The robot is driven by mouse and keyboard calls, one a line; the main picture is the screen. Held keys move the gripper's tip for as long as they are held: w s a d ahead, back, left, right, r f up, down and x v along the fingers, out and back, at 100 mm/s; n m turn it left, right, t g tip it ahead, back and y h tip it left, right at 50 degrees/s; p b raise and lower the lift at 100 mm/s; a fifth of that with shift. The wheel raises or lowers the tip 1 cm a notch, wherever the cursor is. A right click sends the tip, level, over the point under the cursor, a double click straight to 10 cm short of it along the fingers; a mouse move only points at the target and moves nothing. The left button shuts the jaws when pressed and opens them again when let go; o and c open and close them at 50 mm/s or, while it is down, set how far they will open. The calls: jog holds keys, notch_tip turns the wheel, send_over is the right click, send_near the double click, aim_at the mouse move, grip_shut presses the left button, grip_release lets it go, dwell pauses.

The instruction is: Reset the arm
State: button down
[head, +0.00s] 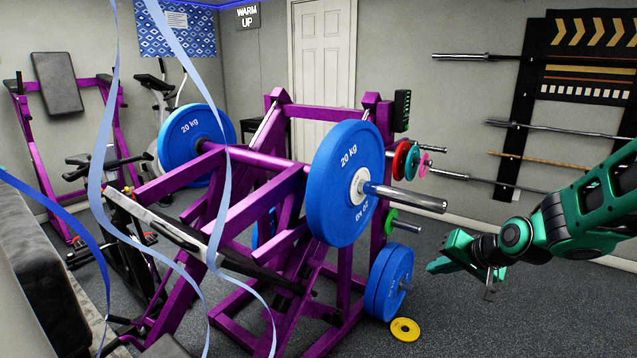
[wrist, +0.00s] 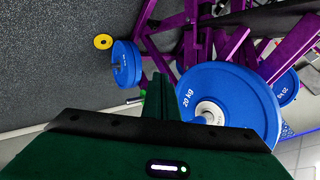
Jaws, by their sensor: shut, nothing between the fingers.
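My arm is green and black and reaches in from the right edge of the head view.
A large blue 20 kg plate (head: 335,205) sits on the machine's bar, whose silver end (head: 415,199) points toward my arm. Blue plates (head: 388,285) sit low on the machine. A yellow plate (head: 405,329) lies on the floor. Barbells (head: 560,130) hang on the wall.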

jog(key=s+d+g+h, duration=0.1)
jog(key=s+d, duration=0.3)
jog(key=s, duration=0.7)
jog(key=s+d+r+g+h, duration=0.1)
jog(key=s+d+g, duration=0.3)
jog(key=s, duration=0.8)
jog(key=s+d+r+m+g+h, duration=0.1)
jog(key=s+d+g, duration=0.2)
jog(key=s, duration=0.8)
jog(key=shift+s+d+r, duration=0.15)
jog(key=shift+d, duration=0.5)
